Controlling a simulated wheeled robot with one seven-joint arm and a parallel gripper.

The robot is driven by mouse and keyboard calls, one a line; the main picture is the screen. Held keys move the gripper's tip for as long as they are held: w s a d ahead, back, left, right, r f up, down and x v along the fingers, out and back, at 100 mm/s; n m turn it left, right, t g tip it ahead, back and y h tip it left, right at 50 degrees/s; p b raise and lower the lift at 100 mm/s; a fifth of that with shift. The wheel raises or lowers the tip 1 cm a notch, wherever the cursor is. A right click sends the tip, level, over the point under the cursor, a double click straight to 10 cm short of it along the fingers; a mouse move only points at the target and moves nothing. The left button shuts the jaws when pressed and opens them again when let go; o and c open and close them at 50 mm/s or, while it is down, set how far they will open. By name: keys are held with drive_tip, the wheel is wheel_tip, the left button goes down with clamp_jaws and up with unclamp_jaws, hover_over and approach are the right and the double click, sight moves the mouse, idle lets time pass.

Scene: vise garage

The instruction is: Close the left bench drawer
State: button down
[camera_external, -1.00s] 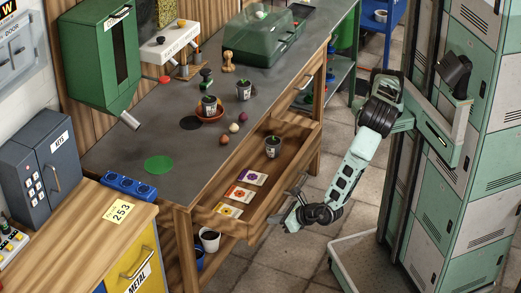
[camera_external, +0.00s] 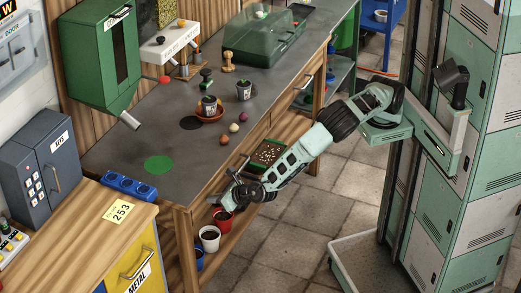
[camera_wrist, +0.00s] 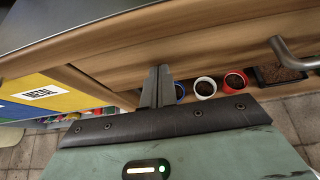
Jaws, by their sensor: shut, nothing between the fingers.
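The left bench drawer shows its wooden front (camera_wrist: 215,48) in the wrist view, running along beneath the dark bench top. In the external view the drawer is pushed in under the bench top, and its inside and contents are hidden. Its metal handle (camera_wrist: 290,52) is at the right of the wrist view. My gripper (camera_wrist: 157,70) is shut and empty, with its fingertips at the drawer front, left of the handle. Whether they touch it I cannot tell. In the external view my gripper (camera_external: 224,205) is beside the front left part of the bench.
Red (camera_external: 222,220), white (camera_external: 209,238) and blue pots stand on the lower shelf. A seed tray (camera_external: 268,154) lies farther along it. A wooden cabinet with a yellow METAL drawer (camera_external: 135,275) stands at the left. The floor (camera_external: 310,215) right of the bench is clear.

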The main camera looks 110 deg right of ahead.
drive_tip(key=shift+w+d+r, duration=0.1)
drive_tip(key=shift+w+d, duration=0.15)
drive_tip(key=shift+d, duration=0.15)
